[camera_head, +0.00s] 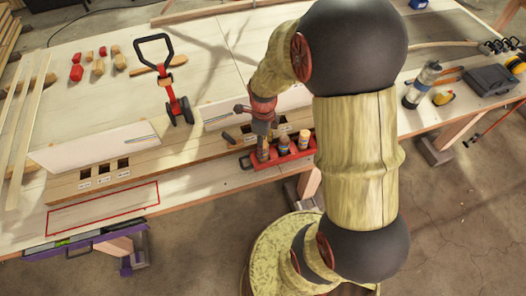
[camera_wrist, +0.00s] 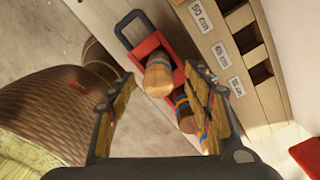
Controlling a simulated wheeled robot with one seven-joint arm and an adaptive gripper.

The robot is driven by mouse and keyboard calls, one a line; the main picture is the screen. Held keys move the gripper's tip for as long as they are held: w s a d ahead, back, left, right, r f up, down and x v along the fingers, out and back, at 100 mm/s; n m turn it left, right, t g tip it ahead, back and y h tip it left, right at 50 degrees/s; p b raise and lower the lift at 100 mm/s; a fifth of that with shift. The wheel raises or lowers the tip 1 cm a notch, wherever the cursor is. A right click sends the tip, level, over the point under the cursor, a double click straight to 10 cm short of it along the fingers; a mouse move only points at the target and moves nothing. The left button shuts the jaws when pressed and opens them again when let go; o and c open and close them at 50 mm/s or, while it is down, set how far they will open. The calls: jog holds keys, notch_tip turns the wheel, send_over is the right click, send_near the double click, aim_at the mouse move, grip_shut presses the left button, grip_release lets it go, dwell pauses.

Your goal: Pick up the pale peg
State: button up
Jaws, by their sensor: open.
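The pale peg (camera_wrist: 158,78) stands in the red carrier (camera_wrist: 141,50), nearest its handle, with a light tan end and a blue band. My gripper (camera_wrist: 160,98) is open in the wrist view, with a wooden-looking finger on each side of this peg's end; I cannot tell whether they touch it. In the head view my gripper (camera_head: 262,146) points down at the left end of the carrier (camera_head: 275,163) and partly hides that peg. Two other banded pegs stand in the carrier, the middle one (camera_head: 284,143) and the right one (camera_head: 304,139).
A wooden board (camera_head: 68,188) with labelled square holes lies just behind the carrier. A red-and-black tool (camera_head: 178,95) stands behind it. Small red and tan blocks (camera_head: 97,66) lie at back left. A flask (camera_head: 420,88) and a dark case (camera_head: 489,80) are at right.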

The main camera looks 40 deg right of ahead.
notch_tip(320, 180, down, 5)
jog(key=shift+a+r+b, duration=0.1)
jog(key=shift+a+b, duration=0.05)
jog(key=shift+b, duration=0.3)
jog(key=shift+c, duration=0.5)
jog(key=c, duration=1.1)
jog(key=shift+r, duration=0.15)
jog(key=shift+c, duration=0.4)
